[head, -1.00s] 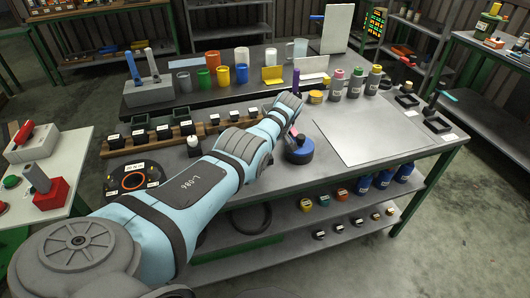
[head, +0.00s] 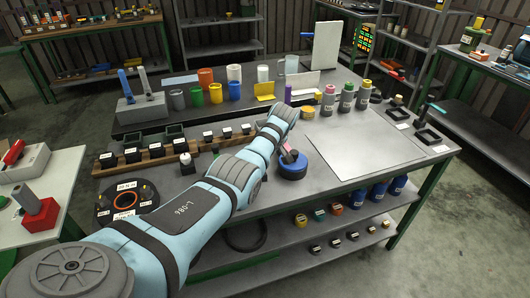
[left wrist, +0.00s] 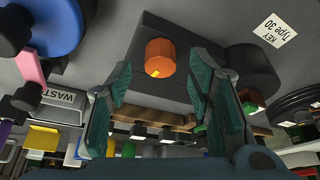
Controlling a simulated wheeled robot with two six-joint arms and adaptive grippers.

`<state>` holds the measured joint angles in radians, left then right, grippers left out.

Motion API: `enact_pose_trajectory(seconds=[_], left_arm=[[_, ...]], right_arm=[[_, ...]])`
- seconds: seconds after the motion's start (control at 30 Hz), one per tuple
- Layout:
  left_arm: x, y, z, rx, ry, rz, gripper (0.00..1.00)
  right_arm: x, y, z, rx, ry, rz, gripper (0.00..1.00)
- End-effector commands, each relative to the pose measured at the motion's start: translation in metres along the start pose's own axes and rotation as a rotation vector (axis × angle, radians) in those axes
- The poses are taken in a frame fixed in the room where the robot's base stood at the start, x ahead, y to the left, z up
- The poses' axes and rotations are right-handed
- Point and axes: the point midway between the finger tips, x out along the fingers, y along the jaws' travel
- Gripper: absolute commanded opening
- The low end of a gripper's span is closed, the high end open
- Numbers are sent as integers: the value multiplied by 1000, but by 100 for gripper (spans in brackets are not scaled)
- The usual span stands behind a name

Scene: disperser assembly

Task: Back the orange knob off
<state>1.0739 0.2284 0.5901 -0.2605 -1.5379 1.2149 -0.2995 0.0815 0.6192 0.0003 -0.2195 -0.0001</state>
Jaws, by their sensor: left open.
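The orange knob (left wrist: 160,57) shows in the left wrist view, on a dark block-shaped device (left wrist: 190,32), with a small yellow mark on its face. My left gripper (left wrist: 158,78) is open, with its green-padded fingers on either side of the line to the knob. The knob appears just beyond the fingertips; I cannot see either finger touching it. In the head view my left arm reaches over the bench and hides the knob and the gripper. My right gripper is in neither view.
A blue round base (head: 291,166) with a pink part stands on the bench beside my left wrist. A grey mat (head: 360,142) lies clear to the right. Several bottles (head: 346,97) and cups (head: 206,78) stand behind. A label reading "KEY Type 30" (left wrist: 281,29) lies near the device.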

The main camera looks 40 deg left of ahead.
Motion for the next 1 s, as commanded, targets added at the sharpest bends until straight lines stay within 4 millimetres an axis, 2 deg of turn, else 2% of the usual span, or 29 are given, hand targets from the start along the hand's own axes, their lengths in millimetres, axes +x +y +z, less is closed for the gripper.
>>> enact_pose_trajectory(seconds=[0.2,0.3,0.4,1.0], left_arm=[[-64,1,0,-1,1,4,47],[-85,0,0,0,0,3,47],[-96,0,0,0,0,1,47],[-98,-1,0,-1,0,0,47]], right_arm=[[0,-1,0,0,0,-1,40],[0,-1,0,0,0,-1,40],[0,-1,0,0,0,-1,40],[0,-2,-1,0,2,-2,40]])
